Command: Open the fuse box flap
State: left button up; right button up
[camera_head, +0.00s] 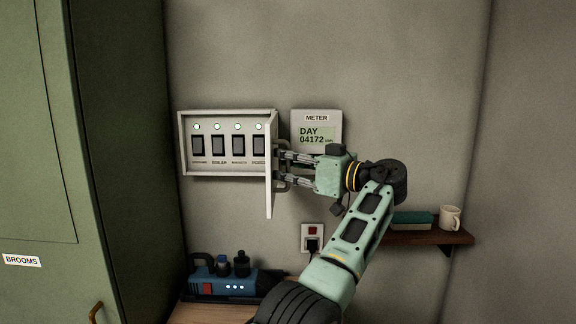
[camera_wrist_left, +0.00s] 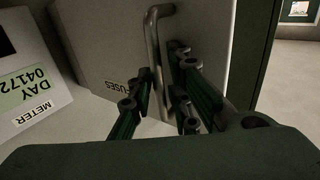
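The fuse box (camera_head: 224,171) is on the wall in the head view, with its row of black switches and lit round lamps uncovered. Its pale flap (camera_head: 269,196) stands out from the box's right side, seen nearly edge-on. In the left wrist view the flap (camera_wrist_left: 112,45) carries a FUSES label and a metal bar handle (camera_wrist_left: 153,45). My left gripper (camera_head: 282,168) is on the flap's outer side, right of it, at the handle. In the wrist view its fingers (camera_wrist_left: 166,88) are apart on either side of the handle, with gaps visible. My right gripper is not visible.
A meter (camera_head: 316,118) hangs just right of the flap, partly behind my arm. A wall socket (camera_head: 312,237) with a plug is below. A blue device (camera_head: 222,281) sits on the bench. A green cabinet (camera_head: 110,120) stands left.

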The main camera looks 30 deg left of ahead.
pick_arm(q)
jog(key=s+d, duration=0.1)
jog(key=d, duration=1.1)
jog(key=shift+s, duration=0.15)
